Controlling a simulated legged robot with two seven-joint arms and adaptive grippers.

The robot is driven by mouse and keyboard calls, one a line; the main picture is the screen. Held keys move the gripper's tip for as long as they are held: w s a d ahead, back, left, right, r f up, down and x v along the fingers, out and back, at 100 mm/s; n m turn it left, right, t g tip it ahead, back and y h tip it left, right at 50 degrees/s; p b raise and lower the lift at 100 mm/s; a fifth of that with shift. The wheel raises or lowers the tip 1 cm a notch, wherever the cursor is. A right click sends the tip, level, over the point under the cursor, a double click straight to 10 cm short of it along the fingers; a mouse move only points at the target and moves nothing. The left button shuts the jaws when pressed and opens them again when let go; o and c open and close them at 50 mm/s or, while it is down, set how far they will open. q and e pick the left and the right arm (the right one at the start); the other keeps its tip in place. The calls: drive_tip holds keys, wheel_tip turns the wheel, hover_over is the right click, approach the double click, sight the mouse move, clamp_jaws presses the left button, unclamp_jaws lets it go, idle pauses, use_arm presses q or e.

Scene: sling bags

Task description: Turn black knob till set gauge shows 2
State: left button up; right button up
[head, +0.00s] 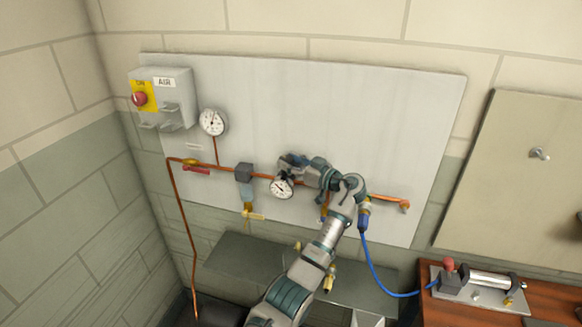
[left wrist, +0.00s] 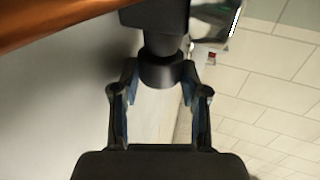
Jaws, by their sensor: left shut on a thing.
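My left gripper (head: 288,164) reaches up to the copper pipe on the wall board, just above a small white gauge (head: 281,188). Its fingers (left wrist: 160,85) are closed around the black knob (left wrist: 160,68), which hangs below a dark square body in the left wrist view. In the head view the knob is hidden by my gripper. The gauge's face shows, but its reading is too small to tell. My right gripper does not show.
A copper pipe (head: 225,169) runs along the board. A second gauge (head: 212,122) and an air box with a red button (head: 139,99) are at the upper left. A grey shelf (head: 240,252) is below. A blue hose (head: 375,270) hangs right of my arm.

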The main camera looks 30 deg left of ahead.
use_arm(q)
drive_tip(key=shift+r, duration=0.3)
drive_tip(key=o, duration=1.1)
drive_tip(key=shift+w, duration=0.1)
drive_tip(key=shift+o, duration=0.2)
drive_tip(key=shift+f, duration=0.1)
drive_tip(key=shift+d+f, duration=0.1)
drive_tip(key=shift+d, duration=0.1)
drive_tip(key=shift+d, duration=0.3)
drive_tip(key=d, duration=0.7)
drive_tip(key=shift+s+d, duration=0.15)
drive_tip(key=shift+s, duration=0.3)
